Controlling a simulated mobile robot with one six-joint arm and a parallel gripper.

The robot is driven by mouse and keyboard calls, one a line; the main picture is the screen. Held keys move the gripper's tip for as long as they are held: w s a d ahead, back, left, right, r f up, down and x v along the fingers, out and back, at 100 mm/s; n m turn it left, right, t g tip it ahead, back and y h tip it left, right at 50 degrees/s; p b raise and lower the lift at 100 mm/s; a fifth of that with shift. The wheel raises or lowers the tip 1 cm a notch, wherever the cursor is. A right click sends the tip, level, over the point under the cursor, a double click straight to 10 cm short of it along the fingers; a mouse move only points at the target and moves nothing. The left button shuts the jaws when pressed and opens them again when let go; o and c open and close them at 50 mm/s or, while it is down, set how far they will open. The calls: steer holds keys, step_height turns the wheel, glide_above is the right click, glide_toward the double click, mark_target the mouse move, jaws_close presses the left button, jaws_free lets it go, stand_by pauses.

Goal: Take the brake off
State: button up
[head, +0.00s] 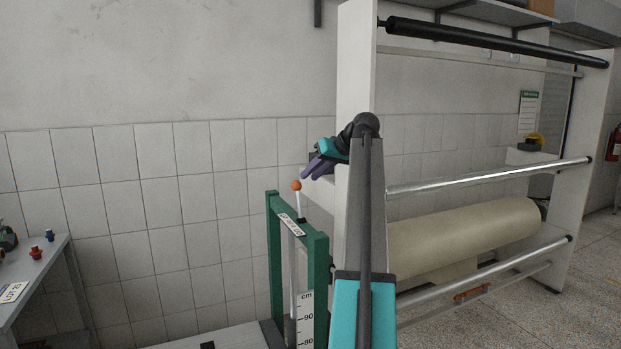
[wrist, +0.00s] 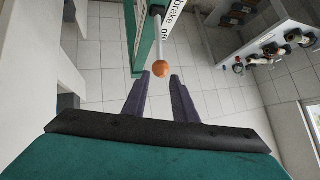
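The brake lever is a pale rod with an orange ball knob (head: 296,185), standing up from a green frame (head: 320,262). The knob also shows in the wrist view (wrist: 160,68), with the white rod running up behind it. My gripper (head: 309,172) has purple fingers and is beside the knob, slightly to its right and above it in the head view. In the wrist view my gripper (wrist: 160,82) is open and empty, with the knob just beyond and between the fingertips. A white label (wrist: 174,14) reading "brake" and a partly hidden word is on the green frame.
A large beige roll (head: 465,235) sits in the white stand to the right, with metal bars (head: 490,176) across it. A grey bench (head: 35,275) with small red and blue parts is at the left. The tiled wall (head: 150,200) is behind the lever.

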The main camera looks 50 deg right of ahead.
steer(key=shift+n, duration=0.5)
jaws_close()
steer(key=s+a+f+n+t+h+b, duration=0.1)
steer(key=s+a+n+t+h, duration=0.1)
steer(key=s+n, duration=0.3)
steer(key=s+a+f+n+t+h+b, duration=0.1)
steer(key=s+n, duration=0.5)
steer(key=n, duration=0.6)
steer(key=a+t+h+b, duration=0.1)
steer(key=a+t, duration=0.1)
steer(key=shift+a+n+h+b, duration=0.3)
steer(key=shift+a+n, duration=0.1)
steer(key=shift+f, duration=0.1)
